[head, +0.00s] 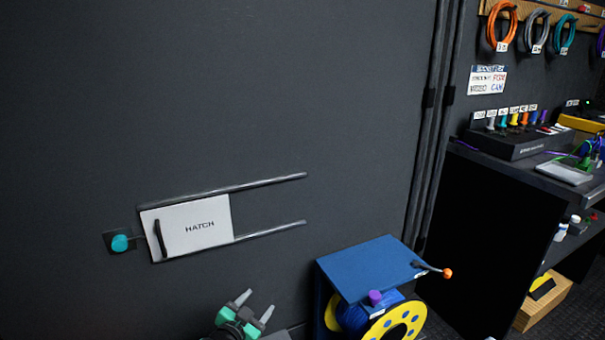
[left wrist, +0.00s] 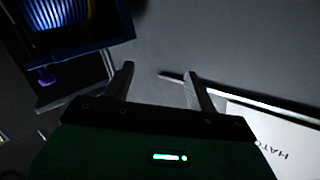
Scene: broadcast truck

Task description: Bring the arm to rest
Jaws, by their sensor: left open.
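My left gripper (head: 252,306) shows at the bottom of the head view, below the hatch and left of the blue cable reel stand. Its two grey fingers are apart with nothing between them. In the left wrist view the open fingers (left wrist: 158,85) point at the dark wall, also empty. My right gripper is not in view.
A white hatch panel (head: 187,228) on two wall rails has a dark handle and a teal knob (head: 120,243) beside it. A blue reel stand (head: 370,268) with a yellow reel (head: 397,322) stands close right of my gripper. A desk (head: 530,172) is at right.

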